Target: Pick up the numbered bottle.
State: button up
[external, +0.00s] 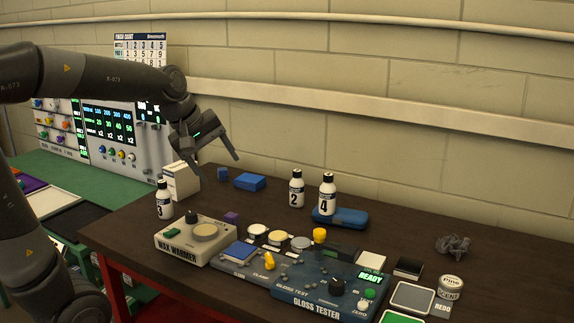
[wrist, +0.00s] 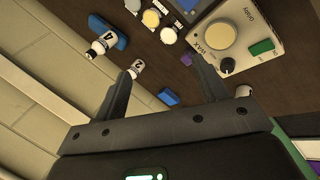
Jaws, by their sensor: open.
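Three white bottles with dark caps and numbered labels stand upright on the dark table. Bottle 3 (external: 163,203) is at the left, behind the wax warmer. Bottle 2 (external: 296,191) is at the back middle. Bottle 4 (external: 327,201) stands at or on a blue case (external: 352,217). In the wrist view, bottle 2 (wrist: 136,70) shows close by the left finger's tip, bottle 4 (wrist: 98,47) lies farther left, and a white piece, likely bottle 3 (wrist: 243,91), is partly hidden behind the right finger. My gripper (external: 218,168) is open and empty, above the table's back left.
The wax warmer (external: 190,250) and gloss tester (external: 325,298) fill the front. A white box (external: 182,181), blue block (external: 250,181) and purple block (external: 231,217) lie near my gripper. A wall runs behind the table. Bare tabletop shows around bottle 2.

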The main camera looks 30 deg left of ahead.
jog(key=w+d+f+n+h, duration=0.1)
jog(key=w+d+n, duration=0.1)
jog(key=w+n, duration=0.3)
jog(key=w+d+f+n, duration=0.1)
jog(key=w+d+n, duration=0.2)
jog(key=w, duration=0.4)
jog(key=n+h, duration=0.1)
jog(key=n, duration=0.7)
send_near(324, 183)
jog(key=w+f, duration=0.1)
jog(key=f, duration=0.1)
jog(key=shift+n+g, duration=0.3)
jog(key=x, duration=1)
jog(key=shift+w+d, duration=0.25)
jog(key=shift+d, duration=0.15)
jog(key=c, duration=1.2)
jog(key=shift+c, duration=0.2)
jog(key=shift+r, duration=0.1)
